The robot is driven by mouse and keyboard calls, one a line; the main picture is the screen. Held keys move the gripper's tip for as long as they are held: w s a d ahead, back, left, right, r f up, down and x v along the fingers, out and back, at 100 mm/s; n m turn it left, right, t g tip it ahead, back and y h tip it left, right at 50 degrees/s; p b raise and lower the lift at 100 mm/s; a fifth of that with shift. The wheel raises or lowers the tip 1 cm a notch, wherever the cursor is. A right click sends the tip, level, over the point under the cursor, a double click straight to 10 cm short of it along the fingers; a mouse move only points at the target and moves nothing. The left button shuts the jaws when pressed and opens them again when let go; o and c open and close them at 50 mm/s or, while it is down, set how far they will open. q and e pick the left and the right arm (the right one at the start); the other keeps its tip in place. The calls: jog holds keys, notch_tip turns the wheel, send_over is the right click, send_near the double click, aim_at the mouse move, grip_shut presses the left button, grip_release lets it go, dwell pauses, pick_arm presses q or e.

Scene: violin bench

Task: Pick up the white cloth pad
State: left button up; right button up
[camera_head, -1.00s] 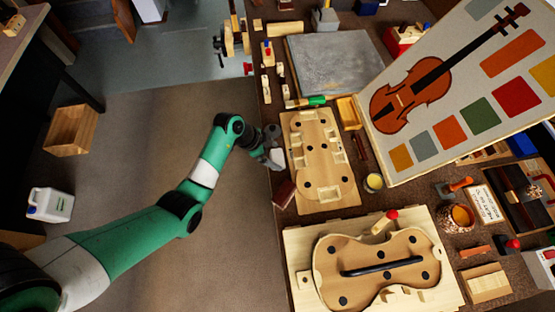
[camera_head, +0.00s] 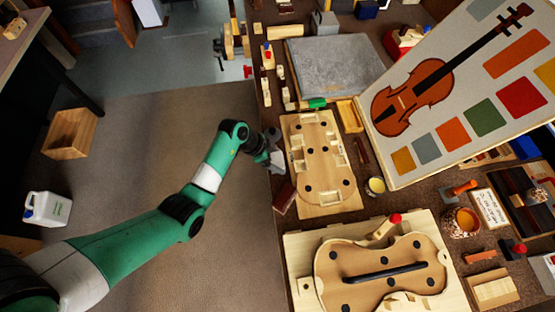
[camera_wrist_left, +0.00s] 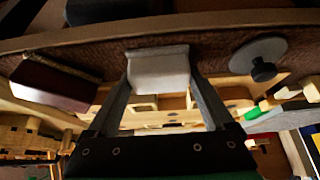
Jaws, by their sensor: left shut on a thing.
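The white cloth pad (camera_wrist_left: 158,70) shows as a pale, folded block between my left gripper's fingers in the left wrist view. My left gripper (camera_head: 276,161) is at the bench's left edge, beside the light wooden form with black holes (camera_head: 322,170). Its two fingers (camera_wrist_left: 160,95) reach to both sides of the pad and are shut on it. In the head view the pad is small and mostly hidden by the gripper, so its height above the bench is hard to tell. My right gripper is not in view.
A dark red block (camera_head: 284,196) lies near the gripper on the bench edge; it also shows in the left wrist view (camera_wrist_left: 55,82). A grey disc with a black knob (camera_wrist_left: 258,58) is on the other side. The violin mould (camera_head: 380,268) fills the near bench.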

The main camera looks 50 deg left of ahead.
aim_at(277, 159)
pick_arm(q)
notch_tip(277, 159, up, 4)
jog(key=p, duration=0.3)
jog(key=shift+f, duration=0.15)
jog(key=s+d+r+p, duration=0.5)
jog(key=s+r+p, duration=0.4)
jog(key=s, duration=0.4)
jog(key=shift+r, duration=0.15)
jog(key=o, duration=0.8)
jog(key=shift+d, duration=0.1)
jog(key=c, duration=0.6)
jog(key=shift+c, duration=0.2)
